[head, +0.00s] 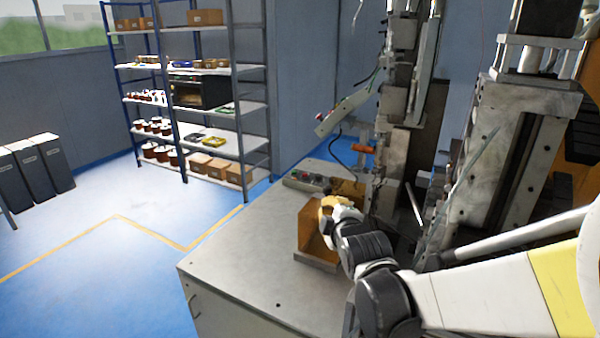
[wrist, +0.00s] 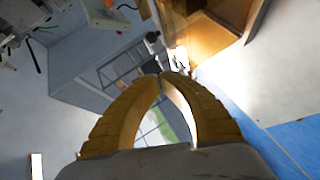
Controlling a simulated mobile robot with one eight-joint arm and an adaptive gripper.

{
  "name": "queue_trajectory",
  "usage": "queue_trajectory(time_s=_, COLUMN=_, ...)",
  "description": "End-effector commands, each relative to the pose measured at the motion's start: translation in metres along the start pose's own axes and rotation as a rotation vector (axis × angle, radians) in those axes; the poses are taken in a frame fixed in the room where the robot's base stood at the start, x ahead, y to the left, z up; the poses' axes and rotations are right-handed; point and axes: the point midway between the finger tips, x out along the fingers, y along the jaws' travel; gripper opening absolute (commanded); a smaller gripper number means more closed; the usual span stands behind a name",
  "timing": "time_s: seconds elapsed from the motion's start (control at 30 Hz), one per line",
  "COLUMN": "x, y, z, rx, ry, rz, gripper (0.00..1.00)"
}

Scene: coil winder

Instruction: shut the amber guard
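The amber guard (head: 312,232) stands on top of the grey machine cabinet, left of the winder's metal columns. It shows as upright translucent orange-brown panels, and how far it is open is hard to tell. It also shows at the top of the wrist view (wrist: 218,38). My gripper (head: 328,207) is at the guard's upper right side and hides part of it. In the wrist view the yellow fingers (wrist: 163,75) curve in and their tips meet, with nothing clear held between them. The tips are close to the guard; contact cannot be told.
A control box with buttons (head: 308,181) sits behind the guard. The tall winder machinery (head: 402,150) stands close to my arm on the right. The cabinet top (head: 245,255) is clear in front and left. A shelf rack (head: 205,132) stands at the back wall.

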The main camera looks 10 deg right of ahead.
Motion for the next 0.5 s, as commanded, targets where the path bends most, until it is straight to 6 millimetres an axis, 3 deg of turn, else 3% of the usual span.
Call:
queue_trajectory(time_s=0.27, x=0.023, y=0.003, z=-0.004, rx=-0.093, ry=0.018, rz=0.045, gripper=0.0)
queue_trajectory(time_s=0.5, x=0.069, y=0.004, z=-0.004, rx=-0.091, ry=0.017, rz=0.043, gripper=0.0)
